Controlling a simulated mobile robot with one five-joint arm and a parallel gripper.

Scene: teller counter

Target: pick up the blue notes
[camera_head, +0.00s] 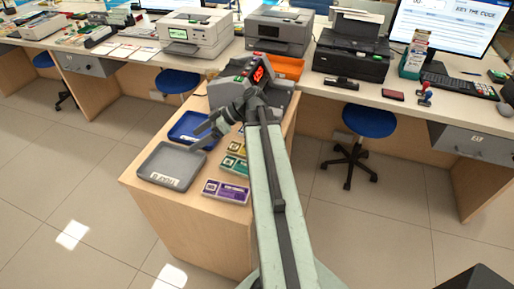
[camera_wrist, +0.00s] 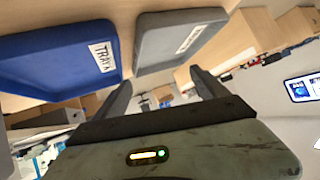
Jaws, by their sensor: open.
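I cannot make out any blue notes for certain. On the low wooden cabinet lie banded bundles of notes: a purple one (camera_head: 225,191), a green one (camera_head: 234,165) and a yellow one (camera_head: 237,148). My arm covers the cabinet just right of them, so more may be hidden. My gripper (camera_head: 205,134) is open and empty above the trays, left of the bundles. In the wrist view its two fingers (camera_wrist: 160,92) stand wide apart with nothing between them.
A blue tray (camera_head: 185,128), which also shows in the wrist view (camera_wrist: 55,60), and a grey tray (camera_head: 153,163) sit on the cabinet's left side. A counting machine (camera_head: 275,100) with a red display stands behind. A blue stool (camera_head: 368,121) is to the right.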

